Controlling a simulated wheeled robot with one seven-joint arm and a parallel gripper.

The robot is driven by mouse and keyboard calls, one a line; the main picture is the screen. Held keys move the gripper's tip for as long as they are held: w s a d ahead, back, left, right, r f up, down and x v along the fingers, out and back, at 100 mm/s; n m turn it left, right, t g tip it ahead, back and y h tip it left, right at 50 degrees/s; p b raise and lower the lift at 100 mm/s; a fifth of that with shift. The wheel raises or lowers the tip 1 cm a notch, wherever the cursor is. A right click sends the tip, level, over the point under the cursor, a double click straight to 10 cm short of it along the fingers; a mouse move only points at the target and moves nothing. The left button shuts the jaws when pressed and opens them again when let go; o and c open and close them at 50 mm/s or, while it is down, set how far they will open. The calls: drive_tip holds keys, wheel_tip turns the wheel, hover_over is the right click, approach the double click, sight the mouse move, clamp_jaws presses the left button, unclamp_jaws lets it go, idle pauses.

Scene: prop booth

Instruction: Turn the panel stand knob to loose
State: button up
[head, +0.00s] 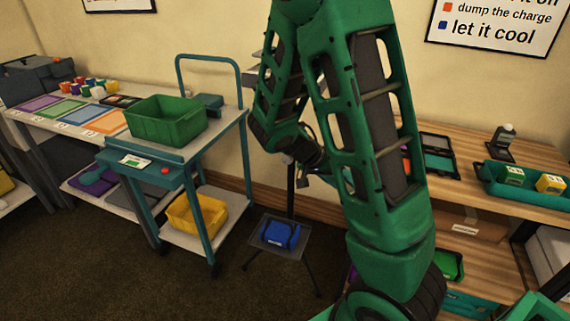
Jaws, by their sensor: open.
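A thin dark post (291,192) rises from a low stand with splayed legs at the middle of the head view. A grey tray (262,250) on this stand carries a blue object (277,234). My green arm crosses in front of the area above the post. A grey edge (252,80) shows beside the arm and may belong to the panel; its face is mostly hidden. I cannot make out the knob or its setting. My gripper (304,181) is small and partly hidden, near the post's upper part; it is open, with nothing seen in it. Whether it touches anything cannot be told.
A teal cart (172,152) with a green bin (165,120) and a yellow bin (195,214) stands left of the stand. A wooden shelf bench (540,155) with a teal tray (520,187) stands at right. Dark carpet (120,285) is clear in front.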

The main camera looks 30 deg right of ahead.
drive_tip(key=w+f+t+h, duration=0.2)
drive_tip(key=w+f+h, duration=0.1)
drive_tip(key=w, duration=0.3)
drive_tip(key=n+t+h, duration=0.3)
drive_tip(key=n+t, duration=0.2)
drive_tip(key=t, duration=0.6)
approach(286, 161)
drive_tip(key=x, duration=0.9)
drive_tip(key=shift+w, duration=0.1)
drive_tip(key=c, duration=1)
